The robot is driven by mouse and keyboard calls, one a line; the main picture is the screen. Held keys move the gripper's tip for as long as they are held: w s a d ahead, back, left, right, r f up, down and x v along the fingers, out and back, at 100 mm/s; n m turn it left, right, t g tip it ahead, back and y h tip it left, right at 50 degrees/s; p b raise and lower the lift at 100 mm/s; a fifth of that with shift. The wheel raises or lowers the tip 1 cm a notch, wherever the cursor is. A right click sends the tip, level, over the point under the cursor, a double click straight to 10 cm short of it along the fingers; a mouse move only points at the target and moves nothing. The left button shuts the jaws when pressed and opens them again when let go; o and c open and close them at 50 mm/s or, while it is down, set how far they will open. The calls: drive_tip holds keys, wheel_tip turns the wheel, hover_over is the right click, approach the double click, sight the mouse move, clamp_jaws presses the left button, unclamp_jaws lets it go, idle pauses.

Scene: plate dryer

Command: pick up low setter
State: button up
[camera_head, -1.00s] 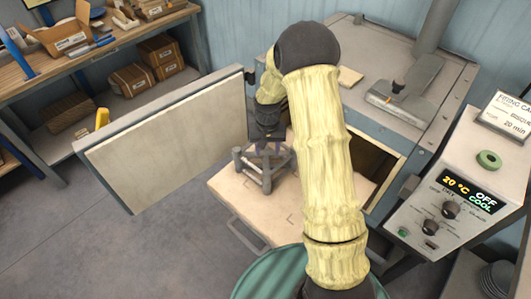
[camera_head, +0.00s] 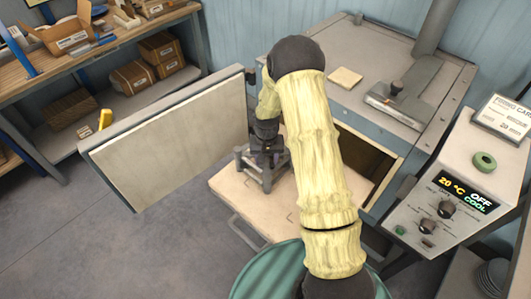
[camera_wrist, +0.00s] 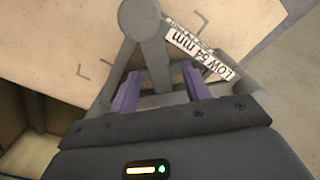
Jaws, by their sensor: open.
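The low setter (camera_head: 270,179) is a grey three-legged frame standing on the pale pulled-out shelf (camera_head: 232,190) in front of the dryer. In the wrist view it carries a white label (camera_wrist: 199,51) reading "LOW 54 mm", and a round post end (camera_wrist: 139,18) shows at the top. My gripper (camera_wrist: 158,92) is open, its two purple fingers on either side of a grey bar of the setter. I cannot tell whether the fingers touch it. In the head view my arm hides part of the gripper and the shelf.
The open door (camera_head: 170,135) stands left of the shelf. The dryer body (camera_head: 430,90) is behind and right, its opening dark. A control panel (camera_head: 450,195) reading 20 °C, OFF, COOL is at right. A green drum top (camera_head: 262,275) is in front.

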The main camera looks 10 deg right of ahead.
clamp_jaws()
drive_tip(key=shift+r, duration=0.15)
idle(0.4)
wheel_tip(320, 180, up, 10)
drive_tip(key=b, duration=0.2)
drive_tip(key=shift+b, duration=0.35)
wheel_tip(320, 180, up, 7)
drive_tip(key=p, duration=0.6)
hover_over(266, 161)
drive_tip(key=shift+d, duration=0.1)
idle(0.5)
